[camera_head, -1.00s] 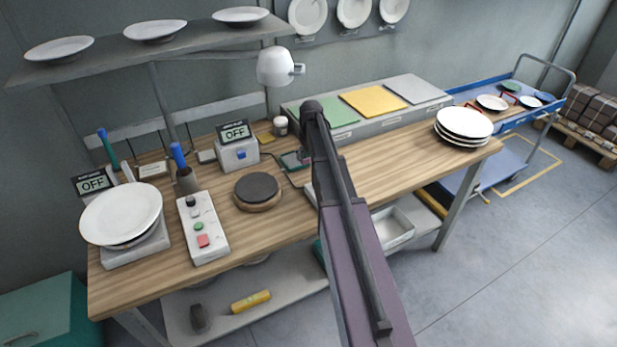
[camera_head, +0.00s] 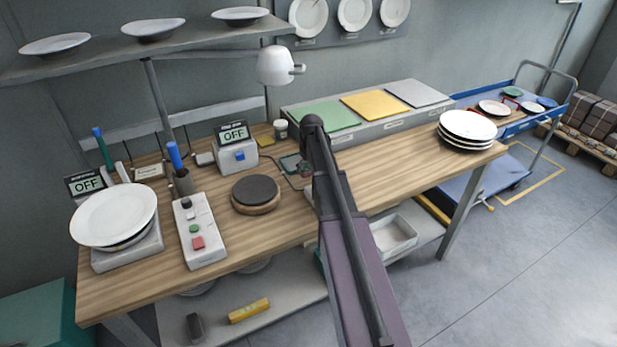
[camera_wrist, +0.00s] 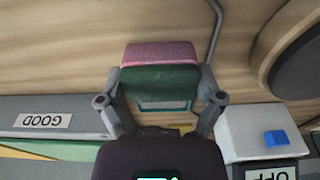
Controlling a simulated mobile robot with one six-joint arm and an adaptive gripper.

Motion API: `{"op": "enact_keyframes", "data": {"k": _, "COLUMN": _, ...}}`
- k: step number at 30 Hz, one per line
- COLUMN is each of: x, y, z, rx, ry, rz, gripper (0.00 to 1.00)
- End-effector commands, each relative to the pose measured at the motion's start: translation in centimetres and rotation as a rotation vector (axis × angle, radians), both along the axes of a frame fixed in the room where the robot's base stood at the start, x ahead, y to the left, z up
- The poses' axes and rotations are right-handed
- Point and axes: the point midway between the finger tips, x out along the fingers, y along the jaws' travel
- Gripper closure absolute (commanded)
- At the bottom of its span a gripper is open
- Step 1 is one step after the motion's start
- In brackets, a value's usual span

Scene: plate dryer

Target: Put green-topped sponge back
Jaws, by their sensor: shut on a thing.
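My gripper (camera_wrist: 162,88) is shut on the sponge (camera_wrist: 160,77), which has a dark green layer and a pink layer. The fingers hold it at its two ends, above the wooden bench. A teal-edged tray (camera_wrist: 165,106) shows partly behind the sponge in the wrist view; the sponge hides the rest. In the head view the tray (camera_head: 289,162) lies on the bench, left of my arm. My arm largely hides the gripper there. I cannot tell whether the sponge touches the bench or tray.
A cable runs beside the tray. The OFF-display box (camera_head: 238,157) and round dark pad (camera_head: 256,190) stand to the left. The grey block with coloured panels (camera_head: 385,118) is behind. Stacked plates (camera_head: 467,126) stand at the bench's right end. The bench between my arm and them is clear.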

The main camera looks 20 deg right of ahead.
Motion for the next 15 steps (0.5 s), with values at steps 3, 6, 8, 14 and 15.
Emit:
{"op": "enact_keyframes", "data": {"k": 3, "x": 0.0, "y": -0.1, "z": -0.3, "rx": 0.000, "ry": 0.000, "rz": -0.001, "gripper": 0.53}}
{"op": "enact_keyframes", "data": {"k": 6, "x": 0.0, "y": -0.1, "z": -0.9, "rx": 0.000, "ry": 0.000, "rz": -0.001, "gripper": 0.53}}
{"op": "enact_keyframes", "data": {"k": 8, "x": 0.0, "y": -0.1, "z": -1.4, "rx": 0.000, "ry": 0.000, "rz": -0.001, "gripper": 0.53}}
{"op": "enact_keyframes", "data": {"k": 14, "x": 0.0, "y": -0.1, "z": -3.0, "rx": 0.000, "ry": 0.000, "rz": -0.001, "gripper": 0.53}}
{"op": "enact_keyframes", "data": {"k": 15, "x": 0.0, "y": -0.1, "z": -3.3, "rx": 0.000, "ry": 0.000, "rz": -0.001, "gripper": 0.53}}
